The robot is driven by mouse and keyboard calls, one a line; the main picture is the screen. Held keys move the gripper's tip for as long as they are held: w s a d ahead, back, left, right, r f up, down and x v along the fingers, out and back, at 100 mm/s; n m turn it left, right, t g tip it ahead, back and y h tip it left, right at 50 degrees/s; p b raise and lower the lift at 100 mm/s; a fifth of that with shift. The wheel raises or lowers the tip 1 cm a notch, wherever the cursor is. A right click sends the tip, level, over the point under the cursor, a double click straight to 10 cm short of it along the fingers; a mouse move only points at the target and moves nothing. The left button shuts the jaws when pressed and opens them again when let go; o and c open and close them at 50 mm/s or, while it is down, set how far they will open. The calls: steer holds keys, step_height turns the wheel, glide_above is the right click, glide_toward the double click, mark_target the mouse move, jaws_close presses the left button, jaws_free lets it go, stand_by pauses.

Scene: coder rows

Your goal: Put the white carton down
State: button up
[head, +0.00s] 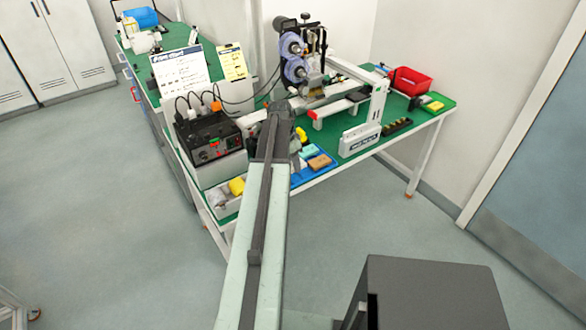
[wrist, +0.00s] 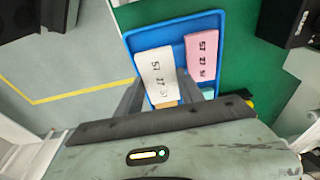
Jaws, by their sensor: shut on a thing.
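In the wrist view the white carton (wrist: 155,68), with dark printed marks, is between the two dark fingers of my gripper (wrist: 162,84), which is shut on it. The carton is seen over the blue tray (wrist: 172,34); I cannot tell whether it touches the tray floor. A pink carton (wrist: 202,56) lies in the tray to its right. An orange piece and a teal piece show partly near the fingers. In the head view the blue tray (head: 301,179) is at the table's front edge.
The green table (head: 437,106) carries a machine with purple reels (head: 293,58), a black control box (head: 212,137), a white labelled unit (head: 359,141) and a red bin (head: 410,81). In the wrist view, dark objects stand at the upper left and upper right.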

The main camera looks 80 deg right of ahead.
mark_target(292, 167)
steer(key=f+b, duration=0.4)
steer(key=shift+d, duration=0.25)
steer(key=shift+r, duration=0.2)
steer(key=shift+f, duration=0.15)
steer(key=o, duration=0.6)
steer(key=r+p, duration=0.4)
steer(key=w+a+r+p, duration=0.1)
steer(key=r+p, duration=0.7)
steer(key=shift+w+a+r, duration=0.1)
steer(key=shift+w+a, duration=0.2)
steer(key=shift+w, duration=0.1)
